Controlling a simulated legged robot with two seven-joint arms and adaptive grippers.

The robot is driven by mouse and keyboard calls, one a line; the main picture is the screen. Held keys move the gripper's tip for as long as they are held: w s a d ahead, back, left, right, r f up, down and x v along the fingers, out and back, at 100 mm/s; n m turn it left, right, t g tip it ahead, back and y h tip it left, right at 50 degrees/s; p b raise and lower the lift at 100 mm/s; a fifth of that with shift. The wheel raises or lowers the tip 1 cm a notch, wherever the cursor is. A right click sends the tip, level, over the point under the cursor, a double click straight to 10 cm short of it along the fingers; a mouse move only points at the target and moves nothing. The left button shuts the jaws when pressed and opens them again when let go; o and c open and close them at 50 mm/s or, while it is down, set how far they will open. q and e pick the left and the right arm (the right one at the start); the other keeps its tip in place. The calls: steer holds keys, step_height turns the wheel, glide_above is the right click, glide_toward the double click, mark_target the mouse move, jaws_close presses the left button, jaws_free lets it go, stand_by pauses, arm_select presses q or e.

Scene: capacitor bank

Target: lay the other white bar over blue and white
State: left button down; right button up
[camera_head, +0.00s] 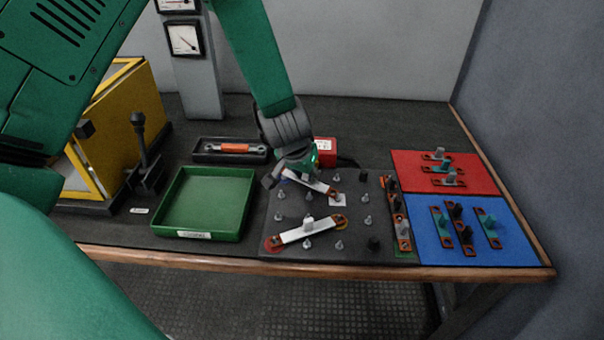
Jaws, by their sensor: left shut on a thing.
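My left gripper (291,173) is shut on a white bar (312,184) with copper-coloured ends, over the far left of the dark peg board (365,182). The bar's right end is at a white patch (338,200); a bit of blue shows beside its left end, mostly hidden by my gripper. I cannot tell whether the bar rests on the pegs. Another white bar (305,231) lies at the front of the board, from a red patch (271,246) to a yellow patch (343,227). My right gripper is not in view.
A green tray (208,199) stands empty left of the board. A black tray with an orange-handled tool (234,148) is behind it. Bars lie on red (412,162) and blue mats (500,247) at the right. A red box (326,150) stands behind my gripper.

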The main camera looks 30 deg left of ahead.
arm_select(q)
steer(key=shift+s+d+f+g, duration=0.15)
steer(key=shift+s+d+f, duration=0.15)
steer(key=shift+d, duration=0.15)
steer(key=shift+s+d+f+g, duration=0.15)
steer(key=shift+s+d+f, duration=0.15)
steer(key=shift+d, duration=0.1)
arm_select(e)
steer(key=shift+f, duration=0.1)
arm_select(q)
steer(key=c, duration=1.3)
jaws_free()
steer(key=shift+w, duration=0.15)
steer(key=shift+c, duration=0.2)
steer(key=shift+w+d+f, duration=0.1)
steer(key=shift+w+d, duration=0.15)
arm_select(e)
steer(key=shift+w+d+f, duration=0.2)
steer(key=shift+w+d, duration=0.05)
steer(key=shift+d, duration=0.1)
arm_select(q)
steer(key=shift+s+a, duration=0.1)
steer(key=shift+a, duration=0.25)
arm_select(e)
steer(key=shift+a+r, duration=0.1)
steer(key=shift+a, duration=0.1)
arm_select(q)
steer(key=v, duration=1.2)
steer(key=shift+w+a+r, duration=0.25)
steer(key=shift+w, duration=0.15)
